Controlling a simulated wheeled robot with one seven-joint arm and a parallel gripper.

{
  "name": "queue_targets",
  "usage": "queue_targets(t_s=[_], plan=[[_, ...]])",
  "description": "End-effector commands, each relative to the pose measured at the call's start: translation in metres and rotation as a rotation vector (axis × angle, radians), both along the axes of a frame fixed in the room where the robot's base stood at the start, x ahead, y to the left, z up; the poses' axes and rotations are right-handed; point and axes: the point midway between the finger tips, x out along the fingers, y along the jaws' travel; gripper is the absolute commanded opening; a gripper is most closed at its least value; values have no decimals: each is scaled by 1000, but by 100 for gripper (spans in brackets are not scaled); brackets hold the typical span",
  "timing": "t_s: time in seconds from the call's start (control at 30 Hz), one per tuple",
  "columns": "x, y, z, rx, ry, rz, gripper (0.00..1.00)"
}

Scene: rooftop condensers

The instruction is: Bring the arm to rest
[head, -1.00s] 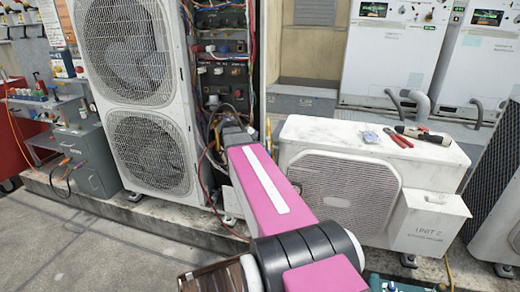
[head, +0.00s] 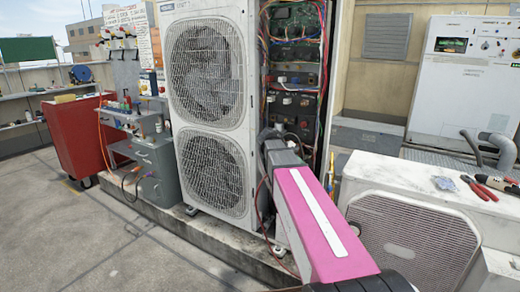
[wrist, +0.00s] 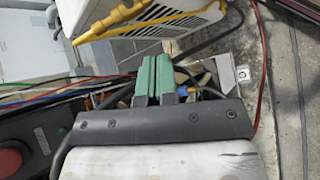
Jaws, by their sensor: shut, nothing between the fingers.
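My arm, pink with a white stripe, reaches forward from the bottom of the head view toward the open electrical side of a tall white condenser unit (head: 205,110). In the wrist view my gripper (wrist: 153,58) shows two green fingers side by side, shut with nothing between them. In the head view the fingers are hidden behind my arm. Below and beside the fingers in the wrist view are cables and a red round button (wrist: 13,160) on a dark box. A yellow hose or tool (wrist: 130,18) crosses above the fingers, apart from them as far as I can tell.
A low white condenser (head: 440,220) stands close on the right, with red-handled pliers (head: 480,188) on top. Open wiring (head: 293,75) hangs near my arm. A grey cabinet (head: 155,165) and red cart (head: 80,135) stand left. The floor (head: 60,240) at front left is clear.

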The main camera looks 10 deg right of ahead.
Motion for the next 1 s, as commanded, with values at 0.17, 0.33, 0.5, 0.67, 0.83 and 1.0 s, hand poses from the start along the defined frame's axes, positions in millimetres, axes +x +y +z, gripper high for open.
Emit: queue_targets(t_s=[0.17, 0.33, 0.5, 0.67, 0.83, 1.0], plan=[[-25, 12, -52, 111, -59, -3, 0], [-63, 39, -127, 307, -170, -57, 0], [-105, 71, -189, 506, -281, -171, 0], [-139, 100, -227, 664, -367, -310, 0], [-159, 119, -246, 759, -421, -420, 0], [-162, 124, -250, 785, -437, -453, 0]])
